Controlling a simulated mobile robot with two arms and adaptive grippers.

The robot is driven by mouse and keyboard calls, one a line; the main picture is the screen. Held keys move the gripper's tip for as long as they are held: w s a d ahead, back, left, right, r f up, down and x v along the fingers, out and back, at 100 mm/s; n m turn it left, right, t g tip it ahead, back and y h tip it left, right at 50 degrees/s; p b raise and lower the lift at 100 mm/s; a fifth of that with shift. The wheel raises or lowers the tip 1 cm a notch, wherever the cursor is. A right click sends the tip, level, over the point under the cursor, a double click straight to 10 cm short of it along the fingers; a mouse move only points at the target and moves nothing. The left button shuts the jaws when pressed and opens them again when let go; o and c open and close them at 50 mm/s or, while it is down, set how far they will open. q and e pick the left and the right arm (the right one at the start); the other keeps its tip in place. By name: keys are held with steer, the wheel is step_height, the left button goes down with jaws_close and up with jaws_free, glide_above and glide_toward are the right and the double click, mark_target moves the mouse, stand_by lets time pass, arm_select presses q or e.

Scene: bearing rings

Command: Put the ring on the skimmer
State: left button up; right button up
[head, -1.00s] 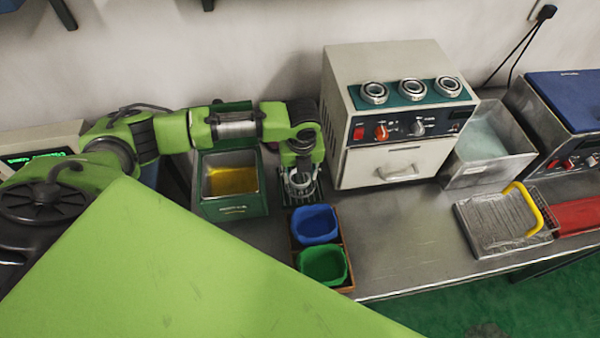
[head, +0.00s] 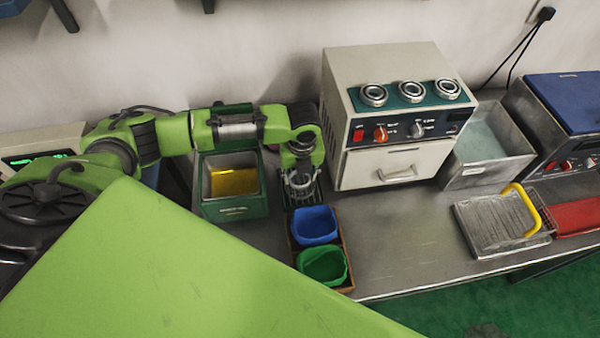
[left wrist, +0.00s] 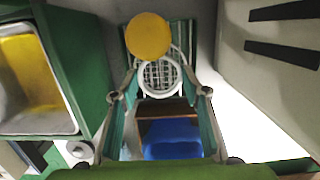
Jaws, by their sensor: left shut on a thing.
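My left gripper (head: 300,182) is shut on a pale metal ring (left wrist: 158,75), with a finger on each side of it in the left wrist view. The ring also shows below the wrist in the head view (head: 300,188). A wire mesh (left wrist: 160,74), seen through the ring, appears to be the skimmer. Whether the ring touches it cannot be told. A round yellow-orange disc (left wrist: 148,36) covers part of the ring's far edge; it may be the skimmer's handle end. My right gripper is not in view.
A green-walled tank with yellow liquid (head: 207,207) stands left of the gripper. Blue (head: 314,225) and green (head: 322,266) bins are in front. A beige machine (head: 345,155) with three rings on top is close on the right.

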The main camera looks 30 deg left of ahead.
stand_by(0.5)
arm_select(q)
steer(key=shift+p, duration=0.45)
steer(key=shift+f+b, duration=0.35)
steer(key=shift+f, duration=0.55)
stand_by(0.7)
stand_by(0.4)
steer(key=o, duration=1.2)
steer(key=shift+c, duration=0.2)
steer(key=shift+r, duration=0.1)
step_height(320, 180, up, 6)
steer(key=p, duration=0.6)
